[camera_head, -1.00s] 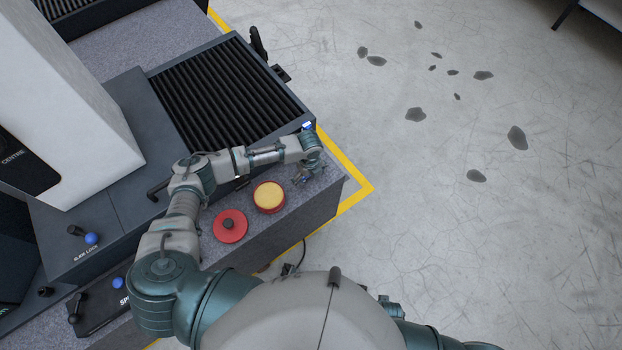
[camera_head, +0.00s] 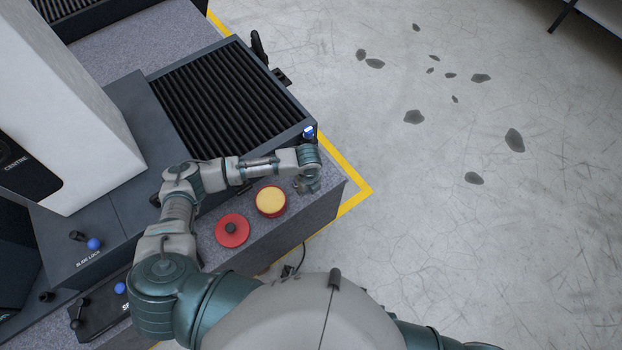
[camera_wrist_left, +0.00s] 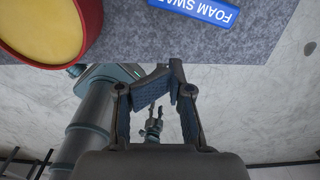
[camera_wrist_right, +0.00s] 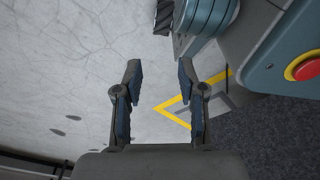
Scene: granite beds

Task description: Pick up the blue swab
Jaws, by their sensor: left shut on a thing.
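The blue swab (camera_wrist_left: 200,8) is a blue block lettered "FOAM SWA…" at the top of the left wrist view, cut off by the frame, against grey speckled granite. My left gripper (camera_wrist_left: 170,72) has its fingertips drawn close together, shut. A strip of granite shows between the tips and the lettered block; what the fingers hold is not clear. In the head view my left gripper (camera_head: 305,186) is small, low over the granite end, right of the yellow-topped pot. My right gripper (camera_wrist_right: 158,75) is open and empty, over the floor.
The red pot with a yellow top (camera_head: 271,201) and a red knobbed disc (camera_head: 232,230) stand on the granite ledge (camera_head: 325,205). A black ribbed cover (camera_head: 230,95) lies behind my arm. Open concrete floor (camera_head: 450,200) is to the right.

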